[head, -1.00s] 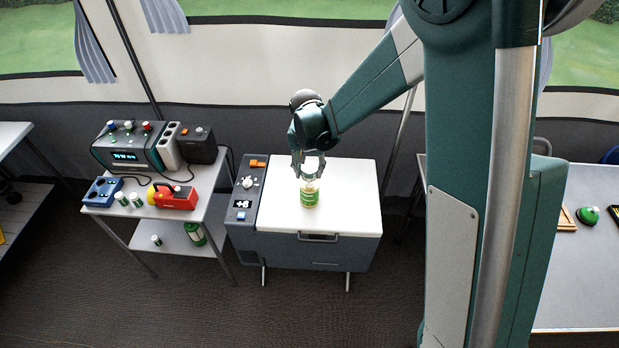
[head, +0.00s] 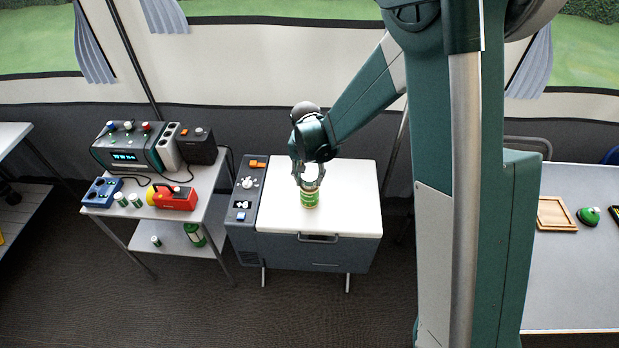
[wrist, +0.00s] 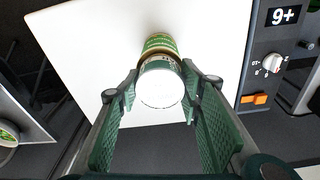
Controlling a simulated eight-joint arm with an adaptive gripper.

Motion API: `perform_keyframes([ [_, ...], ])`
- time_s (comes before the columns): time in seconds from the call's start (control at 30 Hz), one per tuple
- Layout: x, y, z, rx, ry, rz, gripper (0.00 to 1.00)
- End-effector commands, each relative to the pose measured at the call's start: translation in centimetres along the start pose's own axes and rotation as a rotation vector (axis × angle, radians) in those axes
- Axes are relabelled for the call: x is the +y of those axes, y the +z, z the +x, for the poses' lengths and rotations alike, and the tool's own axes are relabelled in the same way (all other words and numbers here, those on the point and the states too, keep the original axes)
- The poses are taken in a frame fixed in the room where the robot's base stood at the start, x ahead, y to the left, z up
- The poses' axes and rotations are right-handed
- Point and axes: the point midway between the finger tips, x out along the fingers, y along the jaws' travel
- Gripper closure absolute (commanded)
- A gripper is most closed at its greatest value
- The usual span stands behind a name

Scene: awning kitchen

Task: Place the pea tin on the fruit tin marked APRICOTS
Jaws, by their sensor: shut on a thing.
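My gripper (head: 309,175) is over the white cooler lid, with its fingers closed around the sides of a tin. In the wrist view my gripper (wrist: 161,84) holds this tin, taken as the pea tin (wrist: 160,88), with its pale round top facing the camera. A second tin (head: 310,198) with a green and yellow label stands upright on the lid, directly below the held one. It also shows in the wrist view (wrist: 159,43), partly hidden behind the held tin. The two look nearly in line; I cannot tell whether they touch. The word APRICOTS is not readable.
The cooler's white lid (head: 350,190) is clear around the tins. Its control panel (head: 243,198) lies to the left. A side table (head: 100,211) holds a power unit (head: 130,148), a red torch (head: 174,197) and small tins. A right table (head: 575,280) holds a wooden tray (head: 556,229).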

Motion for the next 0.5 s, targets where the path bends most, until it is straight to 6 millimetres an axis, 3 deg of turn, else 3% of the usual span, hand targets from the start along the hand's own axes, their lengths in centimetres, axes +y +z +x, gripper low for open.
perform_keyframes([
  [0.33, -0.01, 0.03, 0.39, 0.000, 0.000, 0.000, 0.78],
  [0.37, -0.02, 0.02, 0.32, 0.000, 0.000, 0.000, 0.60],
  [0.43, -0.01, 0.01, 0.28, 0.000, 0.000, 0.000, 0.51],
  [0.5, -0.01, 0.01, 0.27, 0.000, 0.000, 0.000, 0.49],
])
